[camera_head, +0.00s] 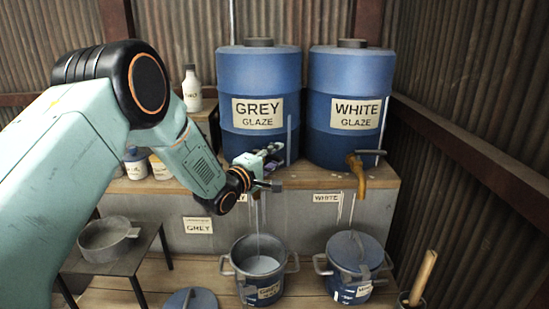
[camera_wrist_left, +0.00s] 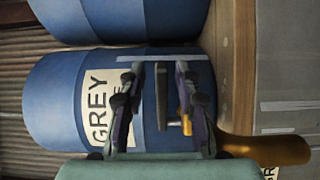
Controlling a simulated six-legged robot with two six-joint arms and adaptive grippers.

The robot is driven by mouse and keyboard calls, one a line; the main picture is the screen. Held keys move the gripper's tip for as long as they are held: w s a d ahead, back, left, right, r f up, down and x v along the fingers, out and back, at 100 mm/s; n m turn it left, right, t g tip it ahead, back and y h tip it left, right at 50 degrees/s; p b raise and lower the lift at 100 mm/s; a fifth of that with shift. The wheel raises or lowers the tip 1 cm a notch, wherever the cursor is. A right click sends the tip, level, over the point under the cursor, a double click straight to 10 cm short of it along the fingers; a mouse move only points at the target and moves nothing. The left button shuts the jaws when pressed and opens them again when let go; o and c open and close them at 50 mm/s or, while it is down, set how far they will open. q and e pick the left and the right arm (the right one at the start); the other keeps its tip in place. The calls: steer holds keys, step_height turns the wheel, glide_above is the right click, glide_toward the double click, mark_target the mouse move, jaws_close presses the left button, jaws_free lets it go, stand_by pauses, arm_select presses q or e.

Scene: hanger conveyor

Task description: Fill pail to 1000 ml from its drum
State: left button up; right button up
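The blue drum labelled GREY GLAZE (camera_head: 258,78) stands on the bench; the left wrist view shows it sideways (camera_wrist_left: 55,100). My left gripper (camera_head: 272,166) is in front of its tap. In the left wrist view the fingers (camera_wrist_left: 160,92) are apart, with the dark tap handle (camera_wrist_left: 161,80) between them and gaps visible beside it. The brass tap body (camera_wrist_left: 262,148) shows there; my gripper mostly hides it in the head view. A thin pale stream runs down into the open grey pail (camera_head: 240,283), which holds pale liquid (camera_head: 258,265). Its level marks cannot be read. My right gripper is out of view.
The WHITE GLAZE drum (camera_head: 347,75) with its brass tap (camera_head: 359,175) stands right of the grey one. A lidded pail (camera_head: 350,290) is below it. A loose lid (camera_head: 190,299) lies left of the grey pail. A small table (camera_head: 130,262) holds a pan (camera_head: 104,240).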

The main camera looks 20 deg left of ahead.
arm_select(q)
steer(key=shift+s+d, duration=0.1)
steer(key=shift+s, duration=0.15)
steer(key=shift+s, duration=0.4)
steer(key=v, duration=1.1)
steer(key=shift+a+f, duration=0.1)
steer(key=shift+a, duration=0.1)
steer(key=shift+c, duration=0.3)
stand_by(1.7)
